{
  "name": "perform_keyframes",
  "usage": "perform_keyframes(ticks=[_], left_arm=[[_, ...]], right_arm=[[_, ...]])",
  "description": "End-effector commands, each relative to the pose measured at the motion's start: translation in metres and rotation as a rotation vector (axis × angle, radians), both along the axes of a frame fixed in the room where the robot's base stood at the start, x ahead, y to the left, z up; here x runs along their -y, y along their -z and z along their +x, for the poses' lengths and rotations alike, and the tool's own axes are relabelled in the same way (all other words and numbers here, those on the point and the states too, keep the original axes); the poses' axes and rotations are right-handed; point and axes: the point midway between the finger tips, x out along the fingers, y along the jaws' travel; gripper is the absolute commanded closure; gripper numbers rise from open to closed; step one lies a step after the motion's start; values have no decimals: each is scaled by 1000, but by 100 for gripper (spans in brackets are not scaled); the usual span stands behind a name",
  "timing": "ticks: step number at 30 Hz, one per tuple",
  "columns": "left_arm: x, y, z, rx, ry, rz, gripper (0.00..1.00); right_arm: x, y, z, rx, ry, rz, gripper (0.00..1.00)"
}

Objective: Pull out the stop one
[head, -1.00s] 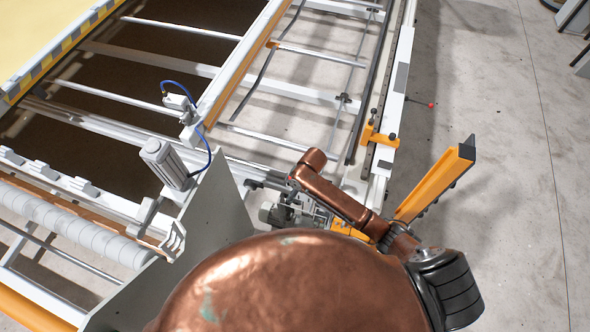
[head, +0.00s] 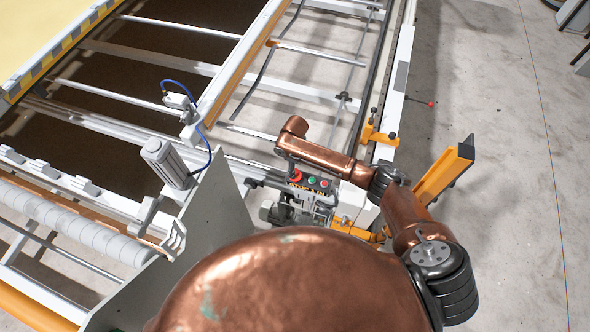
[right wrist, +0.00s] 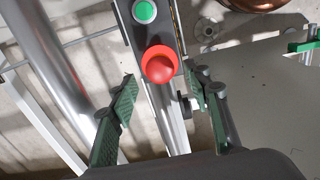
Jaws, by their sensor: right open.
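The stop button is a red round mushroom knob, shown in the right wrist view (right wrist: 160,64) on the end of a narrow grey control box (right wrist: 164,20). It also shows in the head view (head: 296,175), at the left end of the button panel. My right gripper (right wrist: 162,82) is open, with one green-padded finger on each side of the knob's line. I see a gap between the knob and each finger; the depth between them is hard to tell. In the head view my copper right arm hides most of this gripper. My left gripper is not in view.
A green button (right wrist: 144,11) sits beside the stop button on the box. A blue-hosed grey motor (head: 165,160) and a grey plate (head: 215,215) stand left of the panel. An orange bracket (head: 445,172) stands at the right.

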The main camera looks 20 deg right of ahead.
Motion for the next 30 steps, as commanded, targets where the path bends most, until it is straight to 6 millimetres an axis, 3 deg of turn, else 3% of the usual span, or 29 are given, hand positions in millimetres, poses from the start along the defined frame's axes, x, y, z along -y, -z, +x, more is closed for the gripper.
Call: perform_keyframes(ticks=[6,15,30], left_arm=[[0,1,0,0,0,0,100],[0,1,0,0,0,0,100],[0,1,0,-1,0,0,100]], right_arm=[[0,20,0,0,0,0,55],[0,22,0,1,0,0,55],[0,21,0,1,0,0,90]])
